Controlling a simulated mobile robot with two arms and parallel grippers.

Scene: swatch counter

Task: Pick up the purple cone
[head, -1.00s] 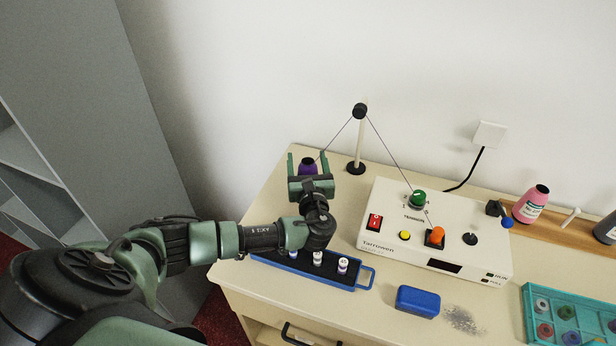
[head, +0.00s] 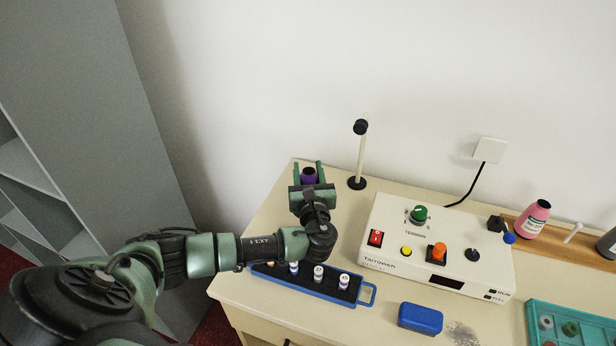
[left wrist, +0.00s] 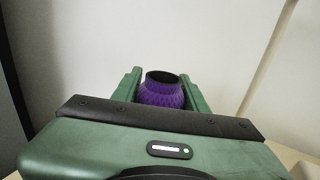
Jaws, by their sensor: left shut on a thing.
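The purple cone (head: 309,175) is between the fingers of my left gripper (head: 308,172), at the back left of the counter. Only its upper part with a dark open top shows in the head view. In the left wrist view the cone (left wrist: 161,92) has a ribbed purple body and a dark rim, with a green finger of the left gripper (left wrist: 160,93) on each side. The gripper is shut on it. Its lower part is hidden, so I cannot see how far it is above the counter. My right gripper is not in view.
A white post (head: 361,155) stands right of the cone. A white control box (head: 400,268) fills the middle. A blue rack (head: 330,295) of small spools lies beneath my forearm. A blue block (head: 420,318), teal tray (head: 533,322) and pink bottle (head: 533,218) are farther right.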

